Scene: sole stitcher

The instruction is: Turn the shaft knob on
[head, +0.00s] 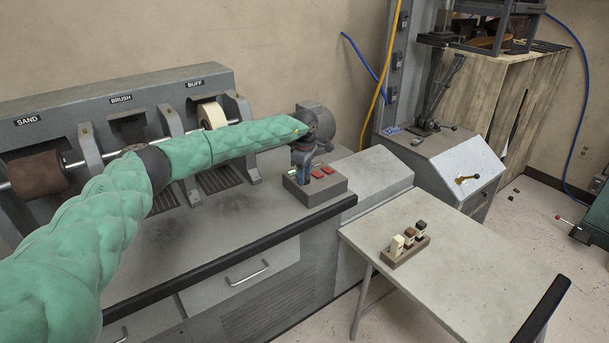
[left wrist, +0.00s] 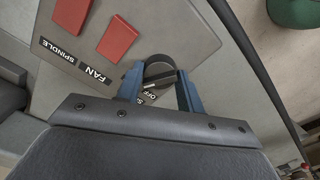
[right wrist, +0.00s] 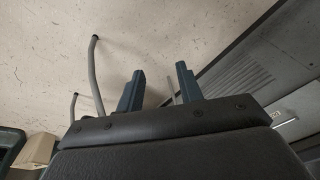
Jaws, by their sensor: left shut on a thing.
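The control box (head: 325,187) sits at the right end of the bench in the head view, with red and green switches on top. In the left wrist view its face (left wrist: 165,30) carries two red switches and labels reading SPINDLE and FAN. The dark shaft knob (left wrist: 160,70) is between the blue fingertips of my left gripper (left wrist: 158,80), which is shut on it. An OFF label shows beside it. In the head view my left gripper (head: 302,160) points down at the box and hides the knob. My right gripper (right wrist: 160,74) is open and empty, low above the floor.
The bench machine (head: 110,90) with SAND, BRUSH and BUFF stations runs along the wall behind my left arm. A small table (head: 450,275) at right bears a holder (head: 405,252) with several small pieces. A grey machine (head: 440,160) stands beyond it.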

